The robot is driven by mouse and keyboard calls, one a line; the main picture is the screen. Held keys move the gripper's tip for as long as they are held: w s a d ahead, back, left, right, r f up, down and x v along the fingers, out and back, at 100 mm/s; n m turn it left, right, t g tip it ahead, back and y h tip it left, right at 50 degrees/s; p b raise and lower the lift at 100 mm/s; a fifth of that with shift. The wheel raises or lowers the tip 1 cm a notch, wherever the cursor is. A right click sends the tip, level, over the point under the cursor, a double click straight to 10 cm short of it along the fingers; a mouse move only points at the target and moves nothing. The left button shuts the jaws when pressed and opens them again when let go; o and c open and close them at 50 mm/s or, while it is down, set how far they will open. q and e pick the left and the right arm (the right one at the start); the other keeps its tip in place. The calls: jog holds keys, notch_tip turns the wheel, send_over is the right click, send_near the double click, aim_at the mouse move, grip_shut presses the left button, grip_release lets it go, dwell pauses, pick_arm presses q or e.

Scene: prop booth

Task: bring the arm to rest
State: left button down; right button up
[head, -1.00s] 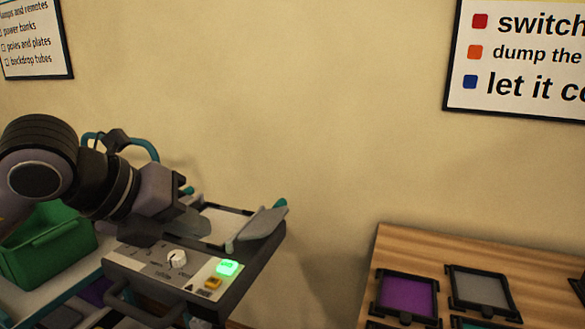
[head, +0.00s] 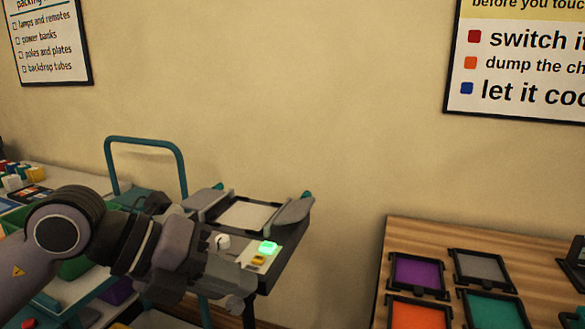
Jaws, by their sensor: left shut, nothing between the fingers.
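My left arm comes in from the lower left. Its gripper (head: 240,303) is low in the picture, in front of a grey control box, with nothing seen between its fingers. The control box (head: 276,262) has a white knob (head: 220,241), a lit green button (head: 268,247) and an amber button (head: 258,260). My arm hides the left part of its panel. My right gripper is out of view.
A teal cart handle (head: 146,141) stands behind my arm. A wooden table (head: 400,232) at right holds purple (head: 417,271), grey (head: 480,267), orange (head: 414,315) and teal (head: 494,309) framed panels. Floor space between cart and table shows little.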

pick_arm(q)
jog(key=s+d+r+g+h+p, duration=0.1)
jog(key=s+d+g+h, duration=0.25)
jog(key=h, duration=0.25)
jog(key=w+a+f+n+t+p, duration=0.1)
jog(key=w+a+f+n+t, duration=0.15)
jog(key=n+t, duration=0.65)
jog(key=w+a+f+n+t+p, duration=0.1)
jog(key=w+a+n+t, duration=0.2)
jog(key=n+t, duration=0.55)
jog(key=a+f+n+y+p, duration=0.1)
jog(key=a+f+n+y, duration=0.5)
jog(key=f+n+y, duration=0.45)
jog(key=s+a+f+n+g+y, duration=0.2)
jog(key=s+f+n+g, duration=0.1)
jog(key=s+f, duration=0.4)
jog(key=s+a+f+n+g+y+p, duration=0.1)
jog(key=s+a+f+n+g+y, duration=0.1)
jog(key=s+f, duration=0.5)
notch_tip(320, 180, down, 6)
jog(key=shift+s+a+f+n+g+p, duration=0.35)
jog(key=shift+a+n+g, duration=0.25)
jog(key=shift+g, duration=0.3)
jog(key=shift+r, duration=0.15)
